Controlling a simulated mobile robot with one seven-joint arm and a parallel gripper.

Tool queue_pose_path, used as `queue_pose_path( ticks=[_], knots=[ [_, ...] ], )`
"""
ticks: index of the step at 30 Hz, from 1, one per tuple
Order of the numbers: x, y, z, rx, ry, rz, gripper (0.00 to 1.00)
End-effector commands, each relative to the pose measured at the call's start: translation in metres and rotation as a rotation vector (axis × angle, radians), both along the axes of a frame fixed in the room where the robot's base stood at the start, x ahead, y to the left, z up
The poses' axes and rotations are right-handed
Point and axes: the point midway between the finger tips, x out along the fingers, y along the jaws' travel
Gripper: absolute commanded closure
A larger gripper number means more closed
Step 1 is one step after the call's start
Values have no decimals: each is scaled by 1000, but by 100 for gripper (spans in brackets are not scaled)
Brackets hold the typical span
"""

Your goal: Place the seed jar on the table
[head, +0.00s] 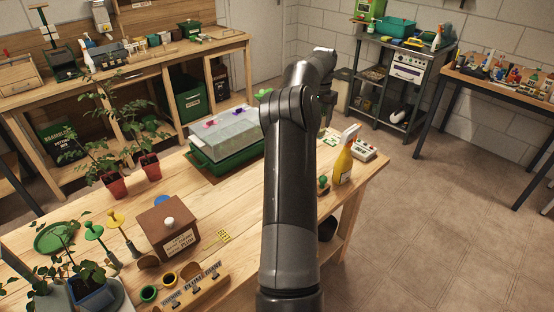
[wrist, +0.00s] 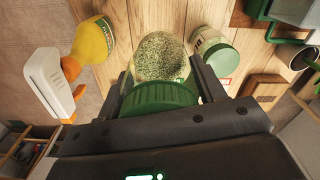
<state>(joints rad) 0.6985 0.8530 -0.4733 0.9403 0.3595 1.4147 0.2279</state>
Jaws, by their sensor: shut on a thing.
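The seed jar (wrist: 160,57) is clear glass full of speckled seeds, with a green lid (wrist: 160,97). In the wrist view, my gripper (wrist: 160,76) is shut on it, one dark finger on each side near the lid. The jar points away from the camera, over the wooden table (wrist: 150,14); I cannot tell whether its base touches the wood. The table also shows in the head view (head: 218,200). There, my arm hides most of the gripper, and I cannot make out the held jar.
A yellow spray bottle (wrist: 93,40) is left of the held jar, and another green-lidded jar (wrist: 214,47) is close to its right. A wooden block (wrist: 262,87) lies farther right. In the head view, a covered green tray (head: 222,140) and a brown box (head: 168,228) stand left of my arm.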

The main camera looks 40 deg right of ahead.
Motion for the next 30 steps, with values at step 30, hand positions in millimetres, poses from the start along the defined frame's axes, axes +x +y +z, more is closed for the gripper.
queue_pose_path(
  ticks=[30],
  knots=[
    [0,0,-145,-1,1,1,70]
  ],
)
